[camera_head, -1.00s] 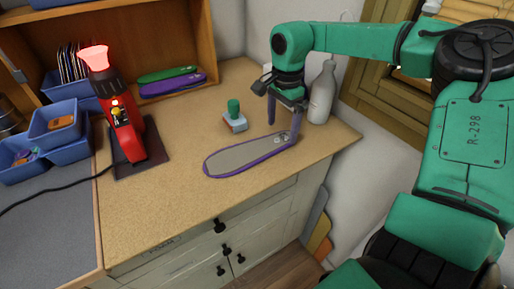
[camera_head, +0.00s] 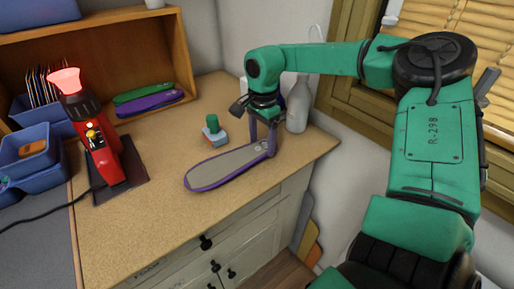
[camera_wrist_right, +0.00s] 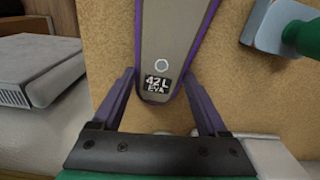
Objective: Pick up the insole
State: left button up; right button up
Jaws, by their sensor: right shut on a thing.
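The insole (camera_head: 228,169) is grey with a purple edge and lies flat on or just above the wooden worktop (camera_head: 215,225) near its right corner. My right gripper (camera_head: 265,145) is shut on the insole's narrow end, one finger on each side of it. In the right wrist view the insole (camera_wrist_right: 175,35) runs up between the purple fingers of my right gripper (camera_wrist_right: 160,80), with a black label "42 L EVA" at its end. My left gripper is out of view.
A green-handled block (camera_head: 213,128) stands behind the insole. A white bottle (camera_head: 298,105) stands close behind my right gripper. A red heat tool (camera_head: 98,145) stands on a dark plate at left. The front worktop is clear.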

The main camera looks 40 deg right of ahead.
notch_tip(320, 180, up, 19)
jog(key=shift+p, duration=0.35)
notch_tip(320, 180, up, 3)
jog(key=p, duration=2)
jog(key=shift+f, duration=0.1)
